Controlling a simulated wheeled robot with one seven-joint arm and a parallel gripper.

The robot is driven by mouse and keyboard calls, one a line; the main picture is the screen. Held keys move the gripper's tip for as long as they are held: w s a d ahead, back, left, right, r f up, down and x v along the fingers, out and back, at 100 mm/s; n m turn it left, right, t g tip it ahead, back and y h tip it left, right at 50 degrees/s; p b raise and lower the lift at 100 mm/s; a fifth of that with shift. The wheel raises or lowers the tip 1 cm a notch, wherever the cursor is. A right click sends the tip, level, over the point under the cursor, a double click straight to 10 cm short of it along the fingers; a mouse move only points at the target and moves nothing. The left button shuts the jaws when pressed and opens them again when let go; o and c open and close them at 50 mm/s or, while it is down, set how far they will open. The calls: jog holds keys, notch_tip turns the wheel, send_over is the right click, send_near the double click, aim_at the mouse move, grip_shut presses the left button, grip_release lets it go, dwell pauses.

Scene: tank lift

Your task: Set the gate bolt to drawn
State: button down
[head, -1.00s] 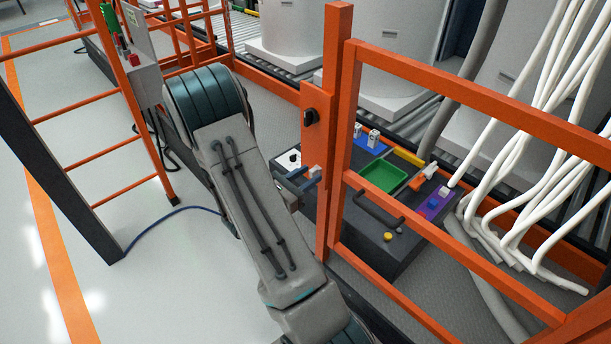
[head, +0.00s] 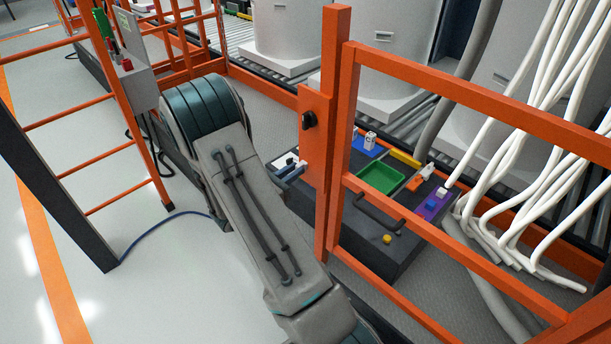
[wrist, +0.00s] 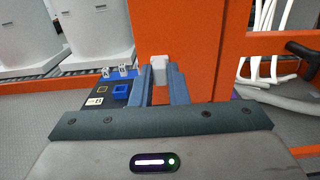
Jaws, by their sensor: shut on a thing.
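The gate bolt shows in the wrist view as a small pale grey block (wrist: 160,72) against an orange gate plate (wrist: 190,35). My gripper (wrist: 160,78) is shut on this block, with one blue-grey finger on each side. In the head view my gripper (head: 292,173) is at the left edge of the same orange plate (head: 314,145), below a black knob (head: 309,120). The plate hides the fingertips and the bolt there, so how far the bolt is slid cannot be told.
The orange gate frame (head: 450,89) stands right of my gripper. Behind it is a dark bench (head: 372,240) with a green tray (head: 380,178) and small coloured parts. White hoses (head: 530,150) hang at right.

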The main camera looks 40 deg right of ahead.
jog(key=c, duration=1.4)
grip_release()
jog(key=s+a+b, duration=0.2)
jog(key=a, duration=1.1)
jog(key=shift+s+a, duration=0.15)
jog(key=shift+a, duration=0.2)
